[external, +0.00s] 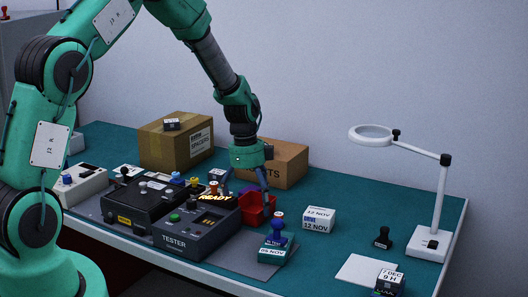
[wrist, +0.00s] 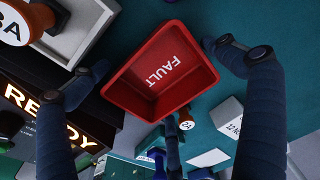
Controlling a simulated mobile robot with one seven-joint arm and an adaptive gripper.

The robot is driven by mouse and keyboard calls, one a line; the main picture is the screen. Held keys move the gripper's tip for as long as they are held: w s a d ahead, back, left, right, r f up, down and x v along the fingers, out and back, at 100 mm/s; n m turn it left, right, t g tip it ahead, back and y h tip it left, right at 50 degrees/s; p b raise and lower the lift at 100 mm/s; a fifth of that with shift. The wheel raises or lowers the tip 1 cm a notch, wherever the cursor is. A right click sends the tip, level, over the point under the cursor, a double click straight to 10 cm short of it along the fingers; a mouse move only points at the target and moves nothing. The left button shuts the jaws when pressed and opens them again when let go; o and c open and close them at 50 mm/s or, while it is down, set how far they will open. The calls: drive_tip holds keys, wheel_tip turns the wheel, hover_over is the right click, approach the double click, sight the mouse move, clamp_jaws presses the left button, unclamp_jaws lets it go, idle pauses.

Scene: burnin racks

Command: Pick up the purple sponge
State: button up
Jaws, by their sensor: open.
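I cannot clearly make out the purple sponge. A small purple patch (external: 58,185) shows at the left of the bench behind a pale box, too little to identify. My gripper (external: 248,192) points down over the red bin (external: 262,211) beside the tester. In the wrist view my gripper (wrist: 158,70) is open, with its dark fingers spread around the red bin (wrist: 122,88). The bin is marked FAULT and looks empty. Nothing is held between the fingers.
The black tester (external: 197,229) stands left of the bin. A blue-handled stamp (external: 278,228) stands in front. Cardboard boxes (external: 163,149) are behind. A white label box (external: 319,220) and a magnifier lamp (external: 429,245) are to the right.

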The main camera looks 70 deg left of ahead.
drive_tip(key=shift+f, duration=0.15)
drive_tip(key=shift+c, duration=0.3)
drive_tip(key=c, duration=1.3)
wheel_tip(320, 180, up, 10)
drive_tip(key=shift+r+p, duration=0.25)
drive_tip(key=shift+p, duration=0.5)
